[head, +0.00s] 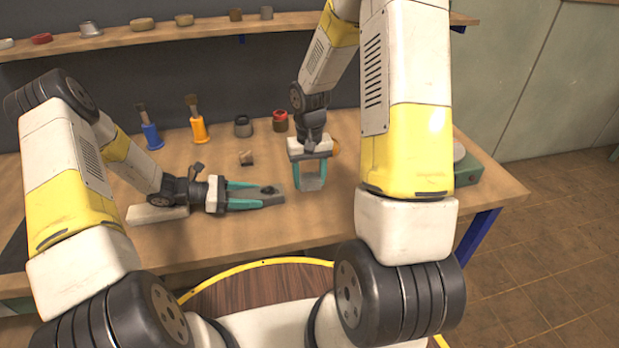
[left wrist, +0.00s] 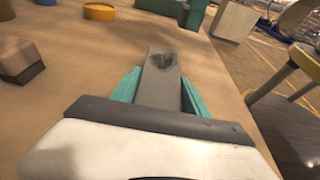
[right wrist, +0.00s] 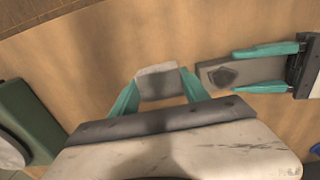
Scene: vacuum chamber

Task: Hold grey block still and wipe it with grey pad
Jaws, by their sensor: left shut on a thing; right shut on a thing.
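The grey block (head: 270,201) lies flat near the table's front, with a dark smudge on its top. My left gripper (head: 258,195) is shut on it from the left; in the left wrist view the block (left wrist: 158,92) points away between the teal fingers, smudge at its far end. My right gripper (head: 310,170) points down to the right of the block, shut on the grey pad (head: 310,184). In the right wrist view the pad (right wrist: 158,82) is between the fingers, with a small gap to the block's end (right wrist: 215,73). The pad's underside is hidden.
A small brown block (head: 246,158) stands behind the left gripper. A blue-handled brush (head: 152,135), a yellow-handled brush (head: 197,130) and two small jars (head: 243,126) stand at the back. A green device (head: 468,170) sits at the right. The table front near the block is clear.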

